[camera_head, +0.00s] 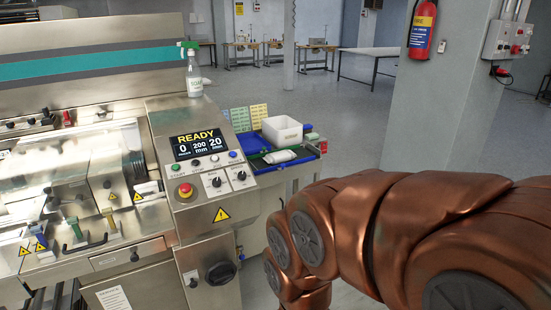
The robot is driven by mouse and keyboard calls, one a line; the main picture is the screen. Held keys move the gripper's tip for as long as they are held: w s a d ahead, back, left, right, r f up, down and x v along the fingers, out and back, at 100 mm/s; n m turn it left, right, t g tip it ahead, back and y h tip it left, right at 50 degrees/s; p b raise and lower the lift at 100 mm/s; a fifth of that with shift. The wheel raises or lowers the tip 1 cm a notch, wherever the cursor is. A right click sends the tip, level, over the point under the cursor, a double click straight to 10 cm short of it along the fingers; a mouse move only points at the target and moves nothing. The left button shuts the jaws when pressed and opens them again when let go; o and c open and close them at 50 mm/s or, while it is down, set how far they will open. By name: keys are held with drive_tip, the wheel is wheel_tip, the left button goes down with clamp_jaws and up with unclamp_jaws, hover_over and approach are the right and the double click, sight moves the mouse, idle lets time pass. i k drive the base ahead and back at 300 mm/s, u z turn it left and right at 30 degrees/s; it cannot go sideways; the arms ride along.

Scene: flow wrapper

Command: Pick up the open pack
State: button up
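A small white pack-like item (279,156) lies in the blue tray area on the side table, in front of a white bin (281,137). It is too small to tell whether it is an open pack. No other pack shows clearly. My copper-coloured arm fills the lower right and bends down out of the bottom of the picture. My gripper is not visible, so what it holds, if anything, cannot be seen.
The flow wrapper's control panel (202,146) reads READY, with a red stop button (185,190) below. A spray bottle (193,75) stands on the machine. A blue tray (251,142) and coloured cards (240,119) are on the side table. A grey pillar (420,110) stands behind my arm.

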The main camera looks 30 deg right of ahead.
sight(285, 156)
drive_tip(key=z, duration=0.25)
drive_tip(key=k, duration=0.95)
drive_tip(key=z, duration=1.2)
drive_tip(key=i, duration=2.2)
drive_tip(key=u, duration=1)
drive_tip(key=i, duration=1.05)
drive_tip(key=u, duration=1.45)
drive_tip(key=i, duration=0.4)
drive_tip(key=u, duration=0.25)
